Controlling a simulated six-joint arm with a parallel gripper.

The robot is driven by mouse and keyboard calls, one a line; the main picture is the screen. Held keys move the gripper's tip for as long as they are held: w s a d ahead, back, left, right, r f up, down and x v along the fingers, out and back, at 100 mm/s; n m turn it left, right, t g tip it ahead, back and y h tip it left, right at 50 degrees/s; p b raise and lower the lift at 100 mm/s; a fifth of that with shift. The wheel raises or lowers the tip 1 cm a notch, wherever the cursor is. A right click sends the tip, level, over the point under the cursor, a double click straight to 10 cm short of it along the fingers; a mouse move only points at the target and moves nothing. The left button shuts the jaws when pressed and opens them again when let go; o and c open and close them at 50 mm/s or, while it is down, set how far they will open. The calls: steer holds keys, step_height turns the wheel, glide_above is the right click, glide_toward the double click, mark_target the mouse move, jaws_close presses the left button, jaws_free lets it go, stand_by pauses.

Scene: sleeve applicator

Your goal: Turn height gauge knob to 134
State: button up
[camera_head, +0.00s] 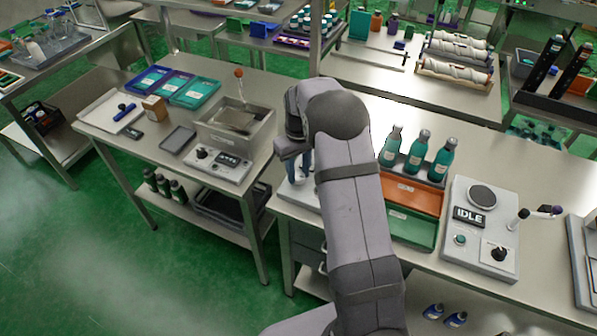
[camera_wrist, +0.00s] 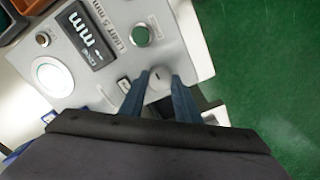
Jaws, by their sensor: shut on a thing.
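The height gauge knob (camera_wrist: 157,79) is a small pale grey knob with a dark mark, seen in the wrist view on a light grey panel (camera_wrist: 190,52). My gripper (camera_wrist: 157,86) is shut on the knob, with one blue finger on each side of it. The panel's dark display (camera_wrist: 85,35) shows large "mm" lettering; I cannot make out a number on it. In the head view my arm hides the knob and most of the panel; my gripper's blue fingers (camera_head: 298,166) show only partly, low over the table's left end.
In the head view teal bottles (camera_head: 416,153), an orange tray (camera_head: 416,194) and an "IDLE" device (camera_head: 481,240) stand to the right. Green floor lies beyond the table edge.

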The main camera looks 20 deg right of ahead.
steer(key=m, duration=0.4)
steer(key=shift+w+r+m, duration=0.1)
steer(key=shift+m, duration=0.2)
steer(key=m, duration=0.4)
steer(key=shift+d+m, duration=0.1)
steer(key=shift+m, duration=0.2)
steer(key=m, duration=0.4)
steer(key=shift+m, duration=2.5)
steer(key=o, duration=1)
steer(key=shift+o, duration=0.2)
